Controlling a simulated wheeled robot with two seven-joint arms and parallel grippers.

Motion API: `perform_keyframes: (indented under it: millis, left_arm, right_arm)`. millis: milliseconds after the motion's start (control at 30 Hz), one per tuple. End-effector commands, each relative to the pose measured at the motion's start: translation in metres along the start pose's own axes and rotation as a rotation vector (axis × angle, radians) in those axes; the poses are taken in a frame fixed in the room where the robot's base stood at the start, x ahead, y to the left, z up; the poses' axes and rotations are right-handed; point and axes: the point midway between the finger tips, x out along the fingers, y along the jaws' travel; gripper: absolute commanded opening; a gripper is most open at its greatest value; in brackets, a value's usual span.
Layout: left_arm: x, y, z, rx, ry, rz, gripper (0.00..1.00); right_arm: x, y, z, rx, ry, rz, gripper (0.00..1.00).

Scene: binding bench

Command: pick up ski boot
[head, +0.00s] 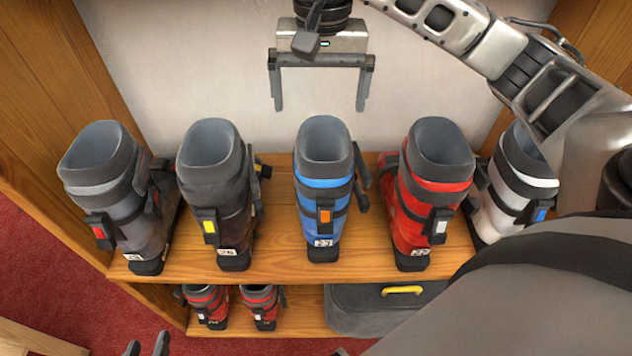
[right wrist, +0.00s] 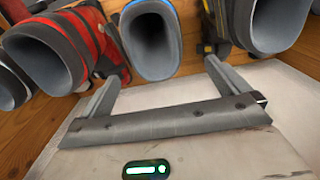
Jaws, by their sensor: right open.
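Several ski boots stand upright in a row on a wooden shelf: a grey boot (head: 107,195), a black boot (head: 221,195), a blue boot (head: 322,205), a red boot (head: 428,200) and a white boot (head: 512,190). The task does not say which boot. My right gripper (head: 320,105) is open and empty, above and behind the blue boot. In the right wrist view, the blue boot's cuff (right wrist: 150,42) lies beyond and between the open fingers (right wrist: 163,72). My left gripper (head: 147,346) shows only two separated fingertips at the lower left edge, empty.
The wooden shelf (head: 275,262) has side panels and a pale back wall (head: 220,60). Small red boots (head: 207,307) and a dark case (head: 375,312) with a yellow handle sit on the lower shelf. Narrow gaps separate the upper boots. My right arm partly covers the white boot.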

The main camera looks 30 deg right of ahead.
Motion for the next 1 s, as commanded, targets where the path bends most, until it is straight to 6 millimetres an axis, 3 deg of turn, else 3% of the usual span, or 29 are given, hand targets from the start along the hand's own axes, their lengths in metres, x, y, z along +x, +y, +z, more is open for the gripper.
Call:
perform_keyframes:
  millis: [333, 567, 833, 1000]
  left_arm:
    - [-0.001, 0.000, 0.001, -0.002, -0.005, -0.001, 0.36]
    - [-0.002, 0.000, 0.002, -0.002, -0.009, -0.002, 0.36]
    - [-0.004, 0.000, 0.002, 0.003, -0.014, -0.006, 0.36]
    - [-0.002, -0.001, 0.004, 0.005, -0.018, -0.007, 0.36]
  right_arm:
    - [0.051, 0.006, -0.004, -0.005, 0.014, 0.023, 1.00]
    - [0.069, 0.007, -0.005, -0.004, 0.014, 0.022, 1.00]
    - [0.107, 0.010, -0.007, -0.004, 0.014, 0.020, 1.00]
    - [0.115, 0.010, -0.007, -0.005, 0.017, 0.019, 1.00]
